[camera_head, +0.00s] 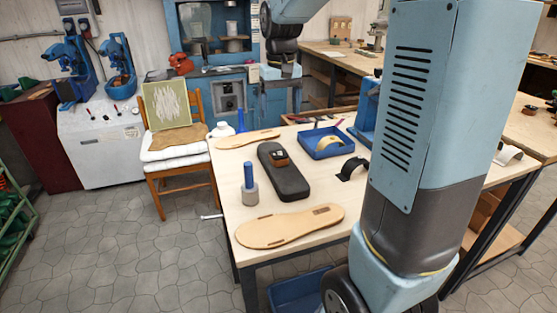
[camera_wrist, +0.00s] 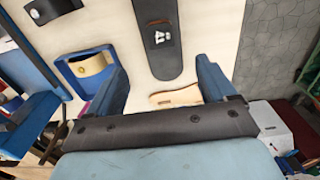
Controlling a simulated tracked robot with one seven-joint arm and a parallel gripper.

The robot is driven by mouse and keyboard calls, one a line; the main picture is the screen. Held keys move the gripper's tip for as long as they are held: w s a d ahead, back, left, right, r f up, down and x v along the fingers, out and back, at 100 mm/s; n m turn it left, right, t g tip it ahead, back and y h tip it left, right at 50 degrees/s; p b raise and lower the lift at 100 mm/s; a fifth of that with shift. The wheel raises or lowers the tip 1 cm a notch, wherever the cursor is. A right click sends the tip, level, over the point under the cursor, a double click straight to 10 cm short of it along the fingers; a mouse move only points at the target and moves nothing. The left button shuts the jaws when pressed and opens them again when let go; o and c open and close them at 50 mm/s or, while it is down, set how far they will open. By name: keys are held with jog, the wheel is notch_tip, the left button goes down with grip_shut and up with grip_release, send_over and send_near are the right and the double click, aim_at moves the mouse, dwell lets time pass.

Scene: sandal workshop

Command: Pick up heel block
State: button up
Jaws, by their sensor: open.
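A blue tray (camera_head: 309,149) with a tan piece stands right of the pad. A dark strap piece (camera_head: 352,168) lies nearer. A tan insole (camera_head: 290,226) lies in front, another (camera_head: 247,139) behind. A blue-handled tool (camera_head: 249,182) stands upright on the left. A chair (camera_head: 204,110) stands beyond.

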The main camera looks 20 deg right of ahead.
jog(key=w, duration=0.1)
send_over(279, 153)
notch_tip(279, 153, down, 9)
jog(key=shift+f, duration=0.1)
jog(key=shift+s+f, duration=0.1)
jog(key=shift+f, duration=2.5)
jog(key=c, duration=1.1)
jog(key=shift+r, duration=0.1)
jog(key=shift+c, duration=0.2)
